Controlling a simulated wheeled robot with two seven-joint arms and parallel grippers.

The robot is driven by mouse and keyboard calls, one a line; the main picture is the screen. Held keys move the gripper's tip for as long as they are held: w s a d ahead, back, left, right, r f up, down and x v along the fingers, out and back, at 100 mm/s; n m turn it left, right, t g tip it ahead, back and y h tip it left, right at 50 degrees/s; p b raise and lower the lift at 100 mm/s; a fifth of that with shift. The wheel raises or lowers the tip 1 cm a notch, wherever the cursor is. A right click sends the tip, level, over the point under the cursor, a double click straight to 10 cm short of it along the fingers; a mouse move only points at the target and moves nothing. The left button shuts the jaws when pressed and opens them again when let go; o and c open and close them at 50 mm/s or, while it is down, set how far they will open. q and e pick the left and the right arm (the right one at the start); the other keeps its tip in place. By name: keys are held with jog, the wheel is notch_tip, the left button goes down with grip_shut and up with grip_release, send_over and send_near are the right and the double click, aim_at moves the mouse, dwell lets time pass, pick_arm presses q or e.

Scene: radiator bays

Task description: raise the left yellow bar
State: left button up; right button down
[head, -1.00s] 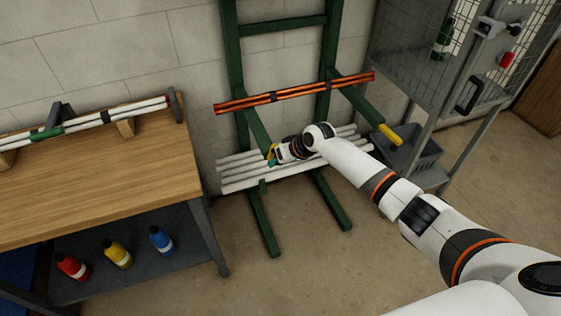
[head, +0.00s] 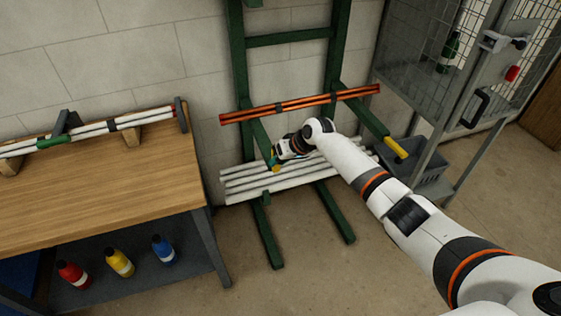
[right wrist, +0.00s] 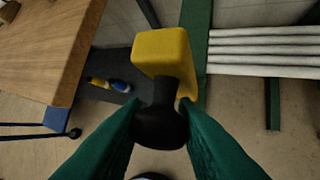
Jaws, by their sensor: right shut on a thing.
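The left yellow bar shows as a yellow end piece (head: 275,165) at the front tip of the rack's left green arm (head: 260,137). In the right wrist view this yellow block (right wrist: 163,52) is large, with a black knob (right wrist: 160,122) standing out from it towards me. My right gripper (head: 279,156) is at this yellow end and hides part of it. In the right wrist view its green fingers (right wrist: 160,125) are shut on the black knob, one on each side. The matching right yellow end (head: 397,147) stands free. My left gripper is not in view.
Orange-red pipes (head: 300,104) lie across both rack arms. White pipes (head: 240,181) lie low on the rack behind my gripper. A wooden bench (head: 110,180) stands at left, a wire cage (head: 420,65) and grey bin (head: 425,170) at right. The floor in front is clear.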

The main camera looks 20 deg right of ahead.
jog(key=shift+w+r, duration=0.25)
jog(key=shift+r, duration=0.15)
jog(key=c, duration=1.3)
grip_release()
jog(key=shift+c, duration=0.2)
jog(key=shift+o, duration=0.9)
jog(key=shift+s, duration=0.1)
jog(key=shift+f, duration=0.15)
jog(key=v, duration=1.2)
jog(key=shift+b, duration=0.4)
jog(key=shift+s, duration=0.1)
